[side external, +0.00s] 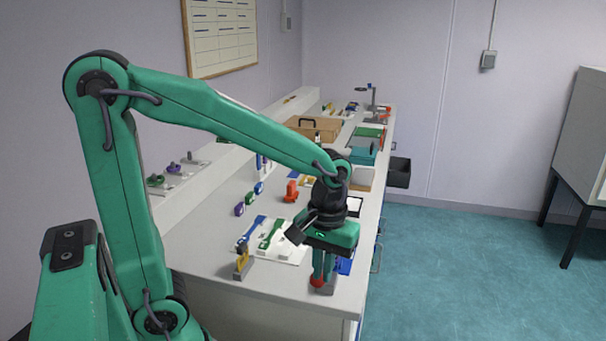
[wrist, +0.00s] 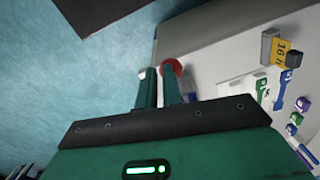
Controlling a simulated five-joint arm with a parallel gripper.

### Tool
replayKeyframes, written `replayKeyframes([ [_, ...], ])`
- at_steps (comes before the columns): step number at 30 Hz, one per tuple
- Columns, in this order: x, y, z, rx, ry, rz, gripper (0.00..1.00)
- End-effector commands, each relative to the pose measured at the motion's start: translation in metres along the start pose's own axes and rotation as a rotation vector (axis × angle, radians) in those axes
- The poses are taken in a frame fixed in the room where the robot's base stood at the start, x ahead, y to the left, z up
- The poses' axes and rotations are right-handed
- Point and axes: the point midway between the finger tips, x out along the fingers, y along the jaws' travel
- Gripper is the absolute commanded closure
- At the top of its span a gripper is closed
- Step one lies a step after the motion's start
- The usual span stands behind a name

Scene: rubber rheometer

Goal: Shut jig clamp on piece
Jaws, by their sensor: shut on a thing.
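My gripper (side external: 323,276) points down at the near right corner of the bench, its two green fingers close together. In the wrist view the fingertips (wrist: 160,73) meet at a red round knob (wrist: 171,68). The red knob also shows in the side view (side external: 316,282), at the fingertips, next to a low grey block (side external: 327,288), which looks like the jig. My gripper is shut on the red knob, which seems to be the clamp's handle. The fingers hide most of the clamp. I cannot make out the piece or how far the clamp is closed.
A yellow-and-grey stand (side external: 242,263) is left of my gripper. A white mat (side external: 292,252) with blue and green tools lies behind it. A red device (side external: 291,191) and a cardboard box (side external: 314,128) stand further back. Open floor (side external: 450,260) lies right of the bench.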

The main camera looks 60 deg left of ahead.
Motion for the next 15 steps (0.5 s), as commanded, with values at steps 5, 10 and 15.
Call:
replayKeyframes([
  [5, 0.0101, -0.0046, 0.0084, 0.006, -0.032, -0.026, 1.0],
  [10, 0.0099, -0.0046, 0.0084, 0.006, -0.032, -0.027, 1.0],
  [15, 0.0057, -0.0037, 0.0065, 0.006, -0.03, -0.025, 1.0],
])
